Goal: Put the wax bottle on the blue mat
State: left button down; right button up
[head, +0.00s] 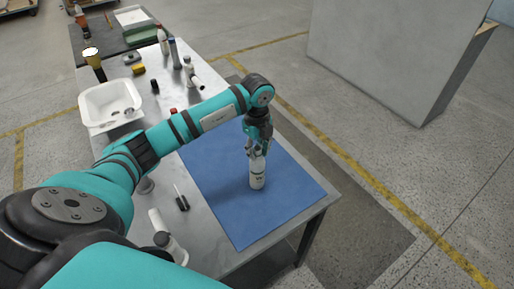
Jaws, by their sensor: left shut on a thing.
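The blue mat (225,205) lies on the near end of the metal table. A white bottle (257,178), which I take to be the wax bottle, is upright over the right part of the mat. Its base appears to be at the mat surface, though I cannot tell if it touches. My left gripper (257,152) points down and is shut on the upper part of this bottle, hiding its top. My right gripper does not show.
A white basin (110,103) stands at the table's left edge. A white bottle (162,222) and a dark brush-like item (181,199) are left of the mat. Several bottles (188,70) stand farther back. A large grey block (385,55) stands on the floor at right.

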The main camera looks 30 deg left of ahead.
pick_arm(q)
jog(key=c, duration=1.5)
grip_release()
jog(key=shift+f, duration=0.15)
jog(key=shift+c, duration=0.2)
jog(key=o, duration=0.5)
jog(key=shift+c, duration=0.2)
jog(key=shift+r, duration=0.3)
jog(key=shift+r+b, duration=0.3)
notch_tip(320, 180, up, 11)
jog(key=b, duration=0.2)
jog(key=shift+b, duration=0.3)
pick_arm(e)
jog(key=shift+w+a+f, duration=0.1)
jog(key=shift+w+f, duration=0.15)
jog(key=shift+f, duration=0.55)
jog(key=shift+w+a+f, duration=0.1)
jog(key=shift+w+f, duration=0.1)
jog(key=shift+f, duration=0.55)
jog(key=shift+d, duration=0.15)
